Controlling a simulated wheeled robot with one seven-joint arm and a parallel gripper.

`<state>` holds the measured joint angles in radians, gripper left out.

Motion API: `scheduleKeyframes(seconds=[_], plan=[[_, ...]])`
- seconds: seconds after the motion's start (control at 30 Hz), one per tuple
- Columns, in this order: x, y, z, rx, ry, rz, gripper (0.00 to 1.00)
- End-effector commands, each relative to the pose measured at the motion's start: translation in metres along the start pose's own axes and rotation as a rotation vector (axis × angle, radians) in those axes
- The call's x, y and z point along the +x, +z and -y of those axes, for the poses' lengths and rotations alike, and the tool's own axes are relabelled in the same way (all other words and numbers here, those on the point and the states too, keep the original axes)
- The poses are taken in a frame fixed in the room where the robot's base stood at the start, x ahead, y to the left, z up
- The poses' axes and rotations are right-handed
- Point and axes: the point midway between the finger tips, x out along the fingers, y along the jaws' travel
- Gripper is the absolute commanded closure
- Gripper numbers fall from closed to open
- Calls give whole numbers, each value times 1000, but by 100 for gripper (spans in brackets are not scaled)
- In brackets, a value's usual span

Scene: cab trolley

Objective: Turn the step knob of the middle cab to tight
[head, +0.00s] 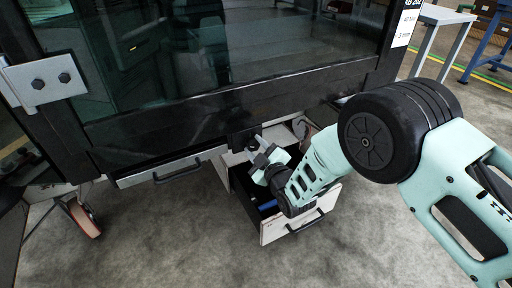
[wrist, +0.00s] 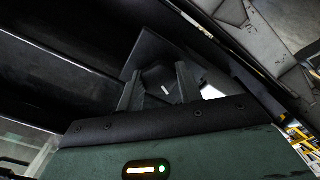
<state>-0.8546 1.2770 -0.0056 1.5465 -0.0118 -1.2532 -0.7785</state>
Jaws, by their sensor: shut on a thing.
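The black-framed glass cab (head: 230,75) fills the upper part of the head view. My gripper (head: 256,141) is at the cab's lower edge, above an open drawer. In the wrist view my gripper (wrist: 158,90) is shut on a dark knob (wrist: 158,82) with a short white mark on its face. One finger is on each side of the knob. In the head view the knob is mostly hidden by the gripper. I cannot read any label showing the knob's setting.
A drawer (head: 268,232) is pulled out below my gripper, with dark and blue contents. A closed drawer (head: 158,172) with a black handle is to its left. A caster wheel (head: 85,220) stands at lower left. The grey floor in front is clear.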

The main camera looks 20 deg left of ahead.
Motion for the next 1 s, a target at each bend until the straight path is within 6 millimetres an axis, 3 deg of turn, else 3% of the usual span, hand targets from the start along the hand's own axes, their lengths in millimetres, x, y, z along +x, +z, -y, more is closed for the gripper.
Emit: scheduleKeyframes(seconds=[1.0], plan=[[-1, 2, 2, 924, 1, 3, 87]])
